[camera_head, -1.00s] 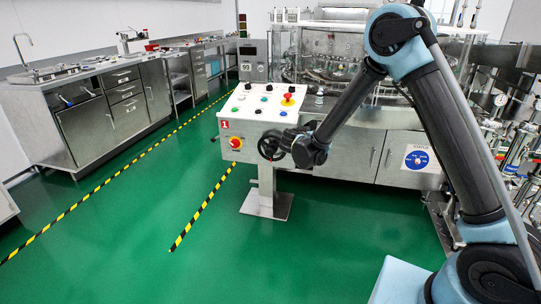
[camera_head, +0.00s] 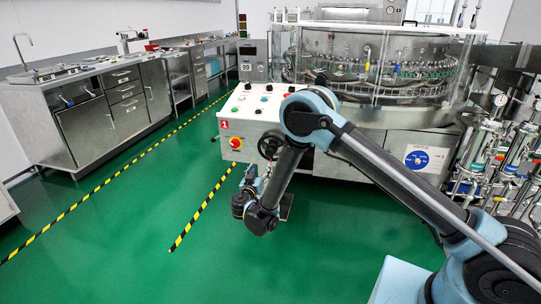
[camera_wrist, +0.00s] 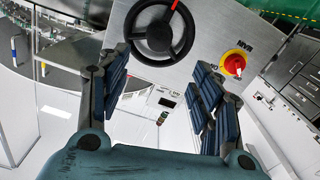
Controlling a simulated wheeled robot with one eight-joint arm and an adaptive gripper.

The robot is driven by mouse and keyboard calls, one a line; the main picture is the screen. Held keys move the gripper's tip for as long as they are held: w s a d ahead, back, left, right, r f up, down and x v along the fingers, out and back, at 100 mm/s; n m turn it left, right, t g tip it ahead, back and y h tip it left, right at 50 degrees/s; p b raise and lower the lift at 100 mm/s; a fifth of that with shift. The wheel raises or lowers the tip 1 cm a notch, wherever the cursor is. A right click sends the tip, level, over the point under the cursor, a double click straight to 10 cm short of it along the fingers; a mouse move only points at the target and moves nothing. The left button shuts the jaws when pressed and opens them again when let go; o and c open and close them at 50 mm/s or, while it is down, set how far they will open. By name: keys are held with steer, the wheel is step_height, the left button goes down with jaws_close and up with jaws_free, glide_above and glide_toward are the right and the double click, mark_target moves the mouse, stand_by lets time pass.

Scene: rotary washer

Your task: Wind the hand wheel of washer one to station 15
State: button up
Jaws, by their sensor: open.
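The black hand wheel (camera_head: 270,144) is on the right part of the control box marked 1, partly hidden behind my arm. In the wrist view the hand wheel (camera_wrist: 158,52) shows nearly whole at the top, with spokes and a red mark at its upper edge. My gripper (camera_wrist: 160,65) is open and empty, its two blue padded fingers on either side of the wheel's lower part in the picture, apart from it. In the head view my gripper (camera_head: 251,180) is below and left of the wheel. The washer (camera_head: 370,72) stands behind, glass-sided.
The control box (camera_head: 210,145) carries buttons on top and a red and yellow switch (camera_head: 236,143), also in the wrist view (camera_wrist: 235,64). A small display (camera_head: 247,52) stands behind; its reading is unclear. A blue status disc (camera_head: 417,160) is right. Green floor (camera_head: 120,240) is clear.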

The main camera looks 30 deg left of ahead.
steer(key=x, duration=1.6)
steer(key=shift+w, duration=0.4)
jaws_close()
steer(key=shift+w+d, duration=0.1)
steer(key=shift+m, duration=0.3)
